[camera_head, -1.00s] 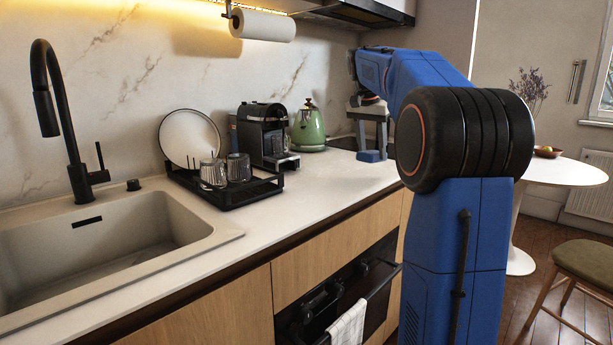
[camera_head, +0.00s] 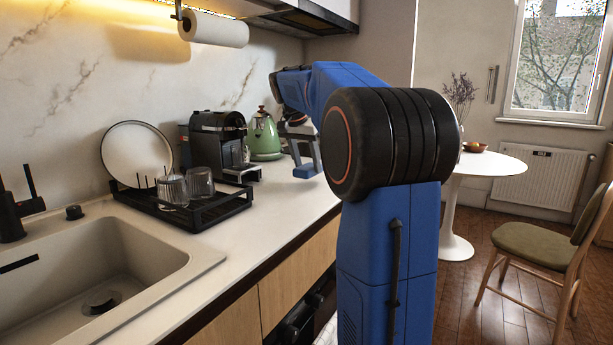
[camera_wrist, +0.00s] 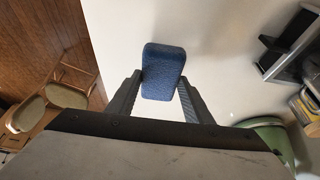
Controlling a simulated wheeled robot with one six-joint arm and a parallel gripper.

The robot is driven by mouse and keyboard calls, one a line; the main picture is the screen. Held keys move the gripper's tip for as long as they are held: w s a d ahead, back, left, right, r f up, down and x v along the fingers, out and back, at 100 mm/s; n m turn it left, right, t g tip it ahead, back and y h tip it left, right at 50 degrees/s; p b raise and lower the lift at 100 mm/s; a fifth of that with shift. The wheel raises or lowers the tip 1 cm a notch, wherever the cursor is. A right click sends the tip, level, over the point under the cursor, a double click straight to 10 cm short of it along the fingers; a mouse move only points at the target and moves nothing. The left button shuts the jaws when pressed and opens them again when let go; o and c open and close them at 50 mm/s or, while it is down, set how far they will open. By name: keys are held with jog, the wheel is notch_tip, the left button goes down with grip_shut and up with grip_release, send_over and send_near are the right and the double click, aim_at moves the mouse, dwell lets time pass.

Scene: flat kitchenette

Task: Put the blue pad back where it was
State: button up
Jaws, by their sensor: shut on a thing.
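The blue pad (camera_wrist: 162,72) is held between the two fingers of my gripper (camera_wrist: 160,85) in the wrist view. It is a rounded, textured block, and the white countertop (camera_wrist: 215,35) lies behind it. In the head view my gripper (camera_head: 305,160) is over the counter, right of the green kettle, with the blue pad (camera_head: 305,171) at its lower end. I cannot tell whether the pad touches the counter.
A black dish rack (camera_head: 205,213) with glasses and a plate stands beside the sink (camera_head: 140,255). A coffee machine (camera_head: 217,145) and the green kettle (camera_head: 264,135) stand behind. A round white table (camera_head: 495,165) and a chair (camera_head: 550,240) are at right.

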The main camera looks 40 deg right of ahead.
aim_at(306, 167)
jog(key=shift+f, duration=2)
jog(key=o, duration=0.9)
jog(key=shift+o, duration=0.2)
jog(key=shift+r, duration=0.1)
jog(key=v, duration=1.2)
jog(key=shift+s+d, duration=0.1)
